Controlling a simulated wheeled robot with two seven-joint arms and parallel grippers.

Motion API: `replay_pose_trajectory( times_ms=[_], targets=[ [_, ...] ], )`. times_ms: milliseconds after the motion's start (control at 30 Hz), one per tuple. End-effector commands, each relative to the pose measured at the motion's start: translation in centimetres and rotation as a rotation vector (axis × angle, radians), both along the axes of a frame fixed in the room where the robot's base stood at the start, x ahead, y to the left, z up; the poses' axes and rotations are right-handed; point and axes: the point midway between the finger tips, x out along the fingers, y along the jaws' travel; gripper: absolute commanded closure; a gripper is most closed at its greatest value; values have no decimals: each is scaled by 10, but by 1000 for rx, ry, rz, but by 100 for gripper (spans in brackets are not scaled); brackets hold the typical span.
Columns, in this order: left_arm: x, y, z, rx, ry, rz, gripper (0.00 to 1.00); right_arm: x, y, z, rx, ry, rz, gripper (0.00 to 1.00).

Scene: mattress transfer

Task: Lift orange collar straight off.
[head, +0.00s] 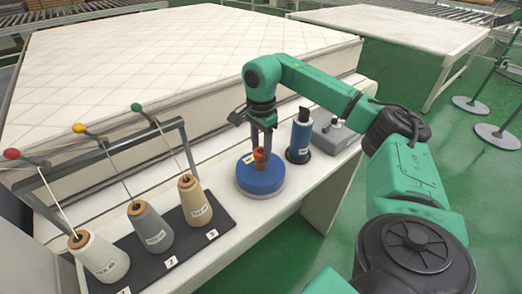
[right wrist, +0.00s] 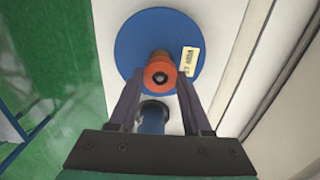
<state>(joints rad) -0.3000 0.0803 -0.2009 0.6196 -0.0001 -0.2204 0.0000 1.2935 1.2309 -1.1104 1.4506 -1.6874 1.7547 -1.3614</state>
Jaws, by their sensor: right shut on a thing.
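The orange collar (head: 259,154) sits at the middle of the round blue base (head: 262,181) on the white bench. In the right wrist view the collar (right wrist: 161,72) is a ring with a dark hole, above the blue disc (right wrist: 130,45) with a yellow label. My right gripper (head: 262,150) points down over the base, its fingers on either side of the collar. It is shut on the collar, and the fingers hide part of it. Whether the collar is clear of what is under it cannot be told. My left gripper is not in view.
A blue spool (head: 300,138) and a grey device (head: 336,138) stand right of the base. Three thread cones, white (head: 102,258), grey (head: 150,229) and tan (head: 194,203), stand left on a black mat under a thread rack. A mattress (head: 180,60) lies behind.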

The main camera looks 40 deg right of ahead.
Motion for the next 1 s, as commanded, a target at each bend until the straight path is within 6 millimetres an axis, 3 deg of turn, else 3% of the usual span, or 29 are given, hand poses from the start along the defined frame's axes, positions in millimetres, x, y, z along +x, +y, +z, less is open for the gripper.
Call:
replay_pose_trajectory(
  times_ms=[167, 333, 367, 433, 600, 733, 1000],
  targets=[
    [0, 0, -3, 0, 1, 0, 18, 1, 1, 30, 1, -5, 1, 100],
    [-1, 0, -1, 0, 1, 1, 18, 1, 1, 91, 3, -9, 1, 100],
    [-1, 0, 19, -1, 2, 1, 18, 1, 0, 114, 1, -7, 0, 100],
    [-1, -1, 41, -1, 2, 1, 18, 0, 0, 143, -1, -5, 0, 100],
    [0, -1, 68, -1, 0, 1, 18, 0, 0, 185, -1, -2, 0, 100],
    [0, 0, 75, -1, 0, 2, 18, 0, 0, 195, 0, 0, 0, 100],
    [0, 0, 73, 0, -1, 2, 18, 0, 0, 194, 0, 1, 0, 100]
  ],
)
